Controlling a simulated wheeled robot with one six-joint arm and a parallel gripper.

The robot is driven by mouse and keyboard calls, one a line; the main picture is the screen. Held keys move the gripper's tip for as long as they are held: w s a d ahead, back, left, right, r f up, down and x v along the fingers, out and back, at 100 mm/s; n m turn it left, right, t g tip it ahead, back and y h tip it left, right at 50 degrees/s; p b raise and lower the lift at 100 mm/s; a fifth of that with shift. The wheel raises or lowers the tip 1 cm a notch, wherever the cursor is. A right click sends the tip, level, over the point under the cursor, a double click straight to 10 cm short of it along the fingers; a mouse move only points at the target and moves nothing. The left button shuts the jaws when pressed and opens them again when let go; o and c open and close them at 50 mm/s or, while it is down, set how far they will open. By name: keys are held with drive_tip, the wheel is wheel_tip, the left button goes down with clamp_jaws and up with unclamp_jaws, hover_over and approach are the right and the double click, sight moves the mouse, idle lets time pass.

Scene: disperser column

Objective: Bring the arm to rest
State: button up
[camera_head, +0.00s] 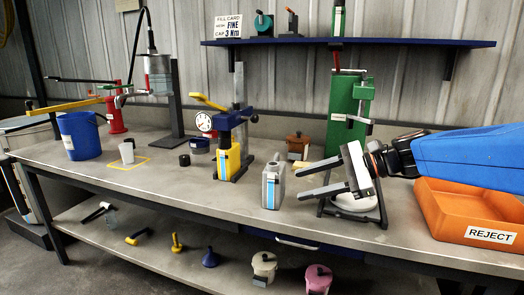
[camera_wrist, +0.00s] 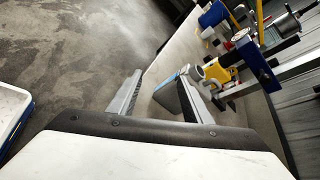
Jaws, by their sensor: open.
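My gripper (camera_head: 322,181) is open, with its two grey fingers pointing left over the front right part of the bench (camera_head: 150,178). In the wrist view my gripper (camera_wrist: 160,98) shows both fingers apart. A grey can with a blue stripe (camera_head: 272,182) stands upright on the bench, just left of the fingertips in the head view. The can also shows in the wrist view (camera_wrist: 172,98), partly behind the right finger. I see nothing held. My blue-sleeved arm reaches in from the right, above the reject bin.
An orange bin marked REJECT (camera_head: 452,230) sits at the bench's right end. A yellow device with a gauge (camera_head: 228,160), a green press (camera_head: 345,110), a blue bucket (camera_head: 80,137) and a clear cup (camera_head: 127,153) stand on the bench. A blue shelf (camera_head: 350,42) hangs above.

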drive_tip(key=s+d+f+n+h, duration=0.3)
drive_tip(key=s+f+n, duration=0.1)
drive_tip(key=s+f, duration=0.25)
drive_tip(key=s+d+f+n+h, duration=0.3)
drive_tip(key=s+f+h, duration=0.15)
drive_tip(key=s, duration=0.35)
drive_tip(key=s+d+f+n+t+h, duration=0.1)
drive_tip(key=s+d+f+n+h, duration=0.4)
drive_tip(key=d, duration=0.6)
drive_tip(key=shift+s+f+n, duration=0.6)
drive_tip(key=shift+s+n, duration=0.5)
drive_tip(key=shift+n, duration=0.1)
